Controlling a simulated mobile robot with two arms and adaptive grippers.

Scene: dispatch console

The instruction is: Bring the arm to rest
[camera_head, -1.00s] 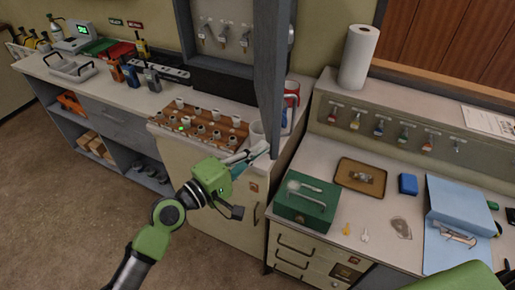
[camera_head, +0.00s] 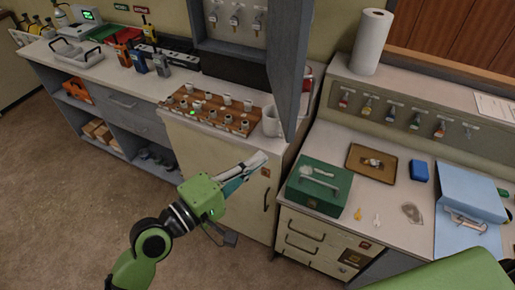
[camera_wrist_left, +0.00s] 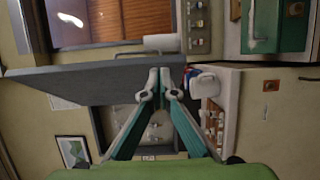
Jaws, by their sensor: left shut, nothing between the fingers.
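My left gripper (camera_head: 254,165) is shut and empty. It shows in the head view in front of the beige cabinet (camera_head: 225,165), lower than the counter edge and the white mug (camera_head: 272,122). In the left wrist view its teal fingers (camera_wrist_left: 164,82) meet at the tips, with nothing between them. The left arm comes in from the bottom left, bent at the elbow. My right gripper is not in view; a green part shows at the bottom right of the head view.
A grey cabinet door (camera_head: 290,75) stands open near the mug, also crossing the wrist view (camera_wrist_left: 85,82). A wooden rack (camera_head: 213,113) holds several knobs. A green case (camera_head: 318,187) sits on the right desk. The floor at lower left is clear.

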